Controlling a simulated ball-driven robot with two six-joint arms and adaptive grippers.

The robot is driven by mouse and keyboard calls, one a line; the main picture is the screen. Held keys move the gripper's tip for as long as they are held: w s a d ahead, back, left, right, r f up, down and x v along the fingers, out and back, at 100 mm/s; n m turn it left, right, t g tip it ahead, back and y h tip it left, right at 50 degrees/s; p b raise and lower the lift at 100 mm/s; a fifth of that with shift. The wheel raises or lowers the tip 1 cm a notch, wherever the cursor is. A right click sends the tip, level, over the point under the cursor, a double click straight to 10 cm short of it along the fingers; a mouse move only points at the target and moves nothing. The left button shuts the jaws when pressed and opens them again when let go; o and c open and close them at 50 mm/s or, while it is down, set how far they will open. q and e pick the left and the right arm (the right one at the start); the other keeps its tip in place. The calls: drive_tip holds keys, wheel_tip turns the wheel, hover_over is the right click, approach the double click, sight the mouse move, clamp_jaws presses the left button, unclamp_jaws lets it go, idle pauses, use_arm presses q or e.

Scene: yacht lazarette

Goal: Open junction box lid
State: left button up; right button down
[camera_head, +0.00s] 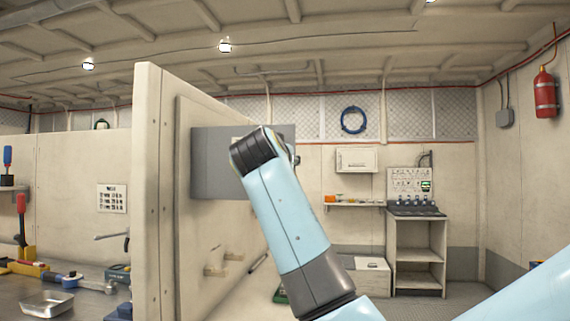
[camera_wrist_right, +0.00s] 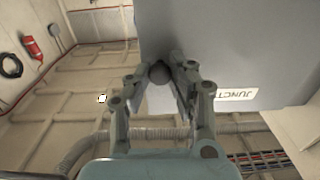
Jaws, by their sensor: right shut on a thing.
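The junction box shows as a grey flat panel (camera_head: 212,165) by the beige partition in the head view, partly hidden behind my right arm. In the right wrist view its grey lid (camera_wrist_right: 230,50) fills the upper right, with an upside-down label reading "JUNCT" (camera_wrist_right: 237,94). A dark round knob (camera_wrist_right: 160,72) sits at the lid's edge. My right gripper (camera_wrist_right: 163,85) is shut on this knob, one finger on each side. In the head view the gripper's fingers are hidden behind my wrist. I cannot tell how far the lid stands open. My left gripper is not in view.
The beige partition (camera_head: 152,190) stands close on the left of my arm. A bench with tools and a metal tray (camera_head: 47,303) lies left of it. Coloured wires (camera_wrist_right: 262,160) show at the wrist view's lower right. A shelf stand (camera_head: 415,255) is at the back.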

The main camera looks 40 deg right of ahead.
drive_tip(key=shift+r, duration=0.1)
drive_tip(key=c, duration=1.1)
unclamp_jaws()
drive_tip(key=shift+a, duration=0.1)
drive_tip(key=shift+c, duration=0.2)
drive_tip(key=v, duration=0.7)
drive_tip(key=shift+s, duration=0.15)
drive_tip(key=shift+a, duration=0.15)
